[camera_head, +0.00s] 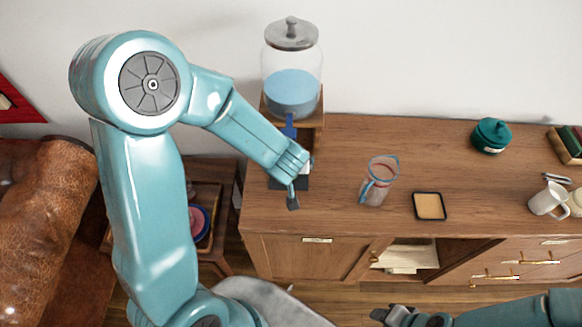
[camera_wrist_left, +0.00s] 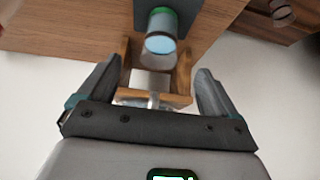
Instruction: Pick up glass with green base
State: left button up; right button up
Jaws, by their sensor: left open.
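In the head view my left gripper (camera_head: 292,195) is at the cabinet's left end, below the dispenser, and my arm hides the glass. My right gripper (camera_head: 392,314) is at the bottom edge, away from the glass; its jaws are unclear.
A glass dispenser (camera_head: 292,90) with blue liquid stands on a wooden stand (camera_wrist_left: 184,72) close by. A clear jug (camera_head: 378,183), a dark-rimmed tray (camera_head: 429,206), a green jar (camera_head: 491,135) and a white mug (camera_head: 547,200) stand to the right on the cabinet (camera_head: 340,150).

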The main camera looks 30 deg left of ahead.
pick_arm(q)
jog(key=x, duration=0.7)
jog(key=b+x, duration=0.1)
jog(key=x, duration=0.3)
jog(key=shift+w+a+r, duration=0.1)
jog(key=shift+a+r, duration=0.1)
jog(key=shift+a, duration=0.05)
jog(key=shift+d+r, duration=0.15)
jog(key=shift+r, duration=0.05)
jog(key=shift+s, duration=0.25)
jog(key=shift+c, duration=0.9)
jog(key=shift+w, duration=0.15)
jog(key=c, duration=1.1)
